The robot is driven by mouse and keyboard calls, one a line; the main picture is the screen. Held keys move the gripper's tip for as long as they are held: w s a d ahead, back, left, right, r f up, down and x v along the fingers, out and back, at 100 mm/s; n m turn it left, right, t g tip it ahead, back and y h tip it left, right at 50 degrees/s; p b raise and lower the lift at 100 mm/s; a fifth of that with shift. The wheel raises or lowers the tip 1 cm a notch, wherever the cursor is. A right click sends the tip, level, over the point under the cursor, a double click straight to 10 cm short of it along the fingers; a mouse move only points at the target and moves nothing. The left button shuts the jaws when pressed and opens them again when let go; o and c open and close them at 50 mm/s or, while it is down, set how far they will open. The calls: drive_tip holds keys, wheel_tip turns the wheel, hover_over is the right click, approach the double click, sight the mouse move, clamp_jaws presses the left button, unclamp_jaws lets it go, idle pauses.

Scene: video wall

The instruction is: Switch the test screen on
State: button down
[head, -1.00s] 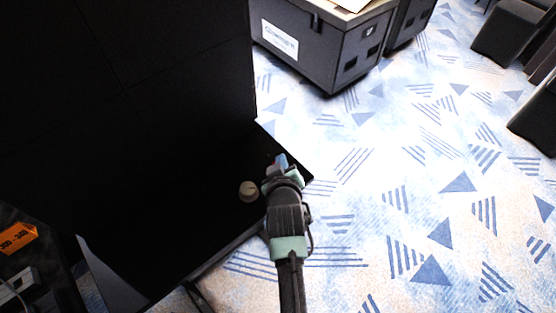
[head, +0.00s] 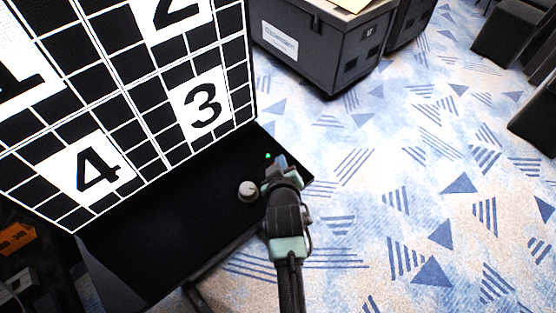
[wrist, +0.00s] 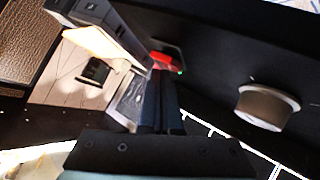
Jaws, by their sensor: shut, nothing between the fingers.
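The test screen (head: 140,110) is lit, with a white grid on black and large numbers on white panels. A black ledge (head: 175,225) runs along its foot. A small green light (head: 267,156) glows on the ledge beside my gripper (head: 281,162). In the wrist view a small red switch-like part (wrist: 165,62) sits in a dark frame just beyond the fingertips, partly hidden by them. My gripper is shut and empty, close to that part; I cannot tell whether it touches it. A round pale knob (head: 248,191) stands left of the gripper, and also shows in the wrist view (wrist: 268,106).
A grey flight case (head: 320,45) stands on the carpet behind the ledge. Dark chairs (head: 510,35) are at the upper right. An orange-labelled item (head: 16,238) lies at the lower left. The patterned carpet (head: 420,190) on the right is clear.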

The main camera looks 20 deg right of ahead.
drive_tip(key=shift+s+d+r+p, duration=0.1)
drive_tip(key=shift+s+r+p, duration=0.15)
drive_tip(key=shift+r+p, duration=0.55)
drive_tip(key=r+p, duration=0.1)
drive_tip(key=s+r+p, duration=0.1)
drive_tip(key=r+p, duration=0.3)
drive_tip(key=shift+s+d, duration=0.2)
drive_tip(key=shift+d, duration=0.05)
drive_tip(key=shift+f, duration=0.15)
